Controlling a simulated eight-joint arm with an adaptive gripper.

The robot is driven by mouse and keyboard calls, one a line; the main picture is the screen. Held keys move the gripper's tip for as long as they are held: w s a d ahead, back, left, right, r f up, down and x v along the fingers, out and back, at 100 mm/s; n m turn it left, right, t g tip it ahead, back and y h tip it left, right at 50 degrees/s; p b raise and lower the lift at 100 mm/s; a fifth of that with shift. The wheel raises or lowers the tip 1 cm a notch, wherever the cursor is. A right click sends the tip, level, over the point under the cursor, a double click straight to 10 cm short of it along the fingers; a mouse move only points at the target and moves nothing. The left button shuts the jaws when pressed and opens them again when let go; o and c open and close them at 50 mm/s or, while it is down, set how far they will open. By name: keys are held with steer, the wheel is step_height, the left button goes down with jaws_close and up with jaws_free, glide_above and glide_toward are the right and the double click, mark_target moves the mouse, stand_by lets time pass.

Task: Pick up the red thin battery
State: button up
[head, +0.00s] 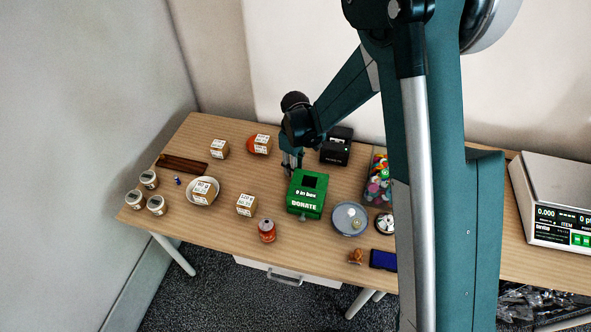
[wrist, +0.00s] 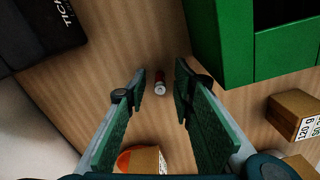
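A small red cylinder with a silver end, seemingly the red thin battery (wrist: 160,77), is on the wooden table in the wrist view. It appears between my gripper's two fingertips, with a gap on each side. I cannot tell whether it stands or lies. My gripper (wrist: 160,84) is open and empty, pointing down over the table. In the head view my gripper (head: 291,166) is just behind the green donation box (head: 307,193), and the battery cannot be made out there.
The green box wall (wrist: 207,45) is close on the right in the wrist view. A black printer (head: 336,146) is to the gripper's right in the head view. A carton on an orange disc (head: 254,147) is to its left.

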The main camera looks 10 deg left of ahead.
steer(key=shift+c, duration=0.3)
jaws_close()
steer(key=shift+r+p, duration=0.9)
steer(key=shift+r, duration=4.1)
